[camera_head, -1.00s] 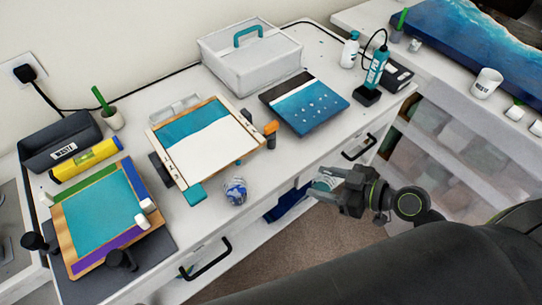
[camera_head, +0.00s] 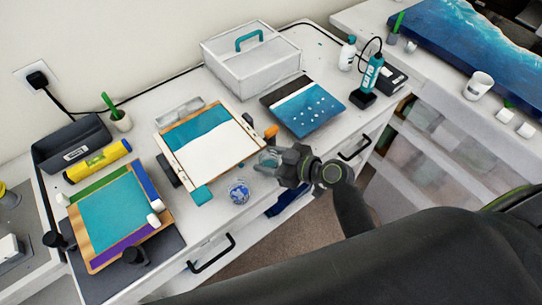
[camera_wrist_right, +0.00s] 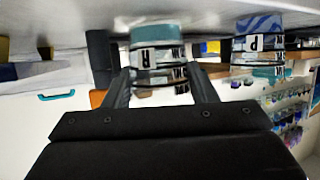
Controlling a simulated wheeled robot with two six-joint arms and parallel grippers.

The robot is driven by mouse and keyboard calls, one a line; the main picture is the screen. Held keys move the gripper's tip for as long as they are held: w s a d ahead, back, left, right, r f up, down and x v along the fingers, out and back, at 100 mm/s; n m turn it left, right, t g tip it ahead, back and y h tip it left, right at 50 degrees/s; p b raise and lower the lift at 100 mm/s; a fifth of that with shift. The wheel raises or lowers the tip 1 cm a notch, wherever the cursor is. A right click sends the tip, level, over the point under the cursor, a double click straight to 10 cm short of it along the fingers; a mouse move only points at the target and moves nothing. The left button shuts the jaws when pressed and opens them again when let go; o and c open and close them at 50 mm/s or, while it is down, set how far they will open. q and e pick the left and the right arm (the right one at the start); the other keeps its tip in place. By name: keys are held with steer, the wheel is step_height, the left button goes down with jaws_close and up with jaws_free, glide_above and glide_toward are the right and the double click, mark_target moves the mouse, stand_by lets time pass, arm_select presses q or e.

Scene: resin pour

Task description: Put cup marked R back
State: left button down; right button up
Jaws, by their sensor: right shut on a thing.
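The cup marked R (camera_head: 267,160) is small and clear with a teal tint. My right gripper (camera_head: 277,164) is shut on it at the front of the white bench, right of the board with teal and white resin. In the right wrist view, which looks upside down, the cup (camera_wrist_right: 158,57) shows its R label between the fingers (camera_wrist_right: 155,88). I cannot tell whether its base touches the bench. A blue-and-white patterned cup marked P (camera_head: 239,191) stands close by; its P label shows in the wrist view (camera_wrist_right: 258,45). My left gripper is out of view.
The framed teal and white board (camera_head: 208,142) lies just left of the held cup. Bare bench (camera_head: 215,215) lies around the P cup. The front edge has drawer handles (camera_head: 211,254).

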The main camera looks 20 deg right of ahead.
steer(key=shift+s+f, duration=0.1)
steer(key=shift+f, duration=0.15)
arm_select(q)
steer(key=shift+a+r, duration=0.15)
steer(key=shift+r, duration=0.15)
arm_select(e)
steer(key=shift+d, duration=0.1)
steer(key=shift+s, duration=0.1)
steer(key=shift+f, duration=0.1)
steer(key=o, duration=1)
steer(key=shift+c, duration=0.2)
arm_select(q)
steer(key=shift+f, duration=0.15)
